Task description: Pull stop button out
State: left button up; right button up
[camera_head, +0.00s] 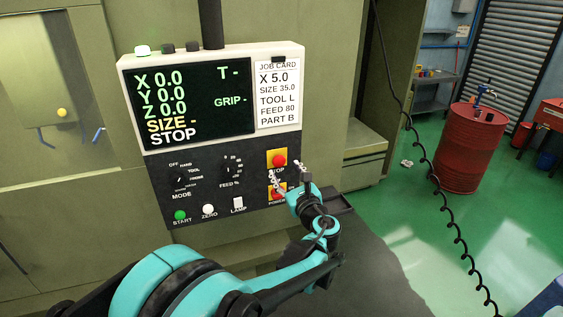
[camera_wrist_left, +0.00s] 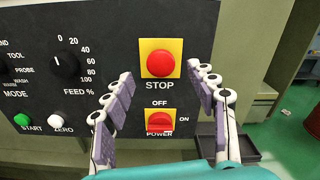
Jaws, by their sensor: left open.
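The stop button (camera_head: 279,160) is a red round knob on a yellow square plate at the right of the control panel. It also shows large in the left wrist view (camera_wrist_left: 160,63), with the word STOP under it. My left gripper (camera_head: 286,172) is in front of the panel's right side. In the left wrist view its two fingers (camera_wrist_left: 167,85) are spread wide, one to each side and below the button, with nothing between them. I cannot see any contact with the button. The screen (camera_head: 190,100) reads STOP in its bottom line. My right gripper is not in view.
The red power switch (camera_wrist_left: 160,121) sits directly below the stop button, between the fingers in the wrist view. Dials and the start button (camera_head: 180,215) lie to the left. A dark tray (camera_wrist_left: 236,147) is at the lower right. A coiled cable (camera_head: 438,185) hangs to the right.

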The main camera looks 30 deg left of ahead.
aim_at(280, 161)
pick_arm(q)
jog(key=x, duration=0.4)
jog(key=shift+w+a, duration=0.15)
jog(key=shift+a, duration=0.05)
jog(key=c, duration=1.2)
jog(key=shift+s+d+f, duration=0.15)
jog(key=shift+s+d, duration=0.15)
jog(key=shift+d, duration=0.1)
jog(key=shift+c, duration=0.2)
jog(key=o, duration=1.2)
jog(key=shift+o, duration=0.2)
jog(key=shift+s+d, duration=0.1)
jog(key=shift+d, duration=0.1)
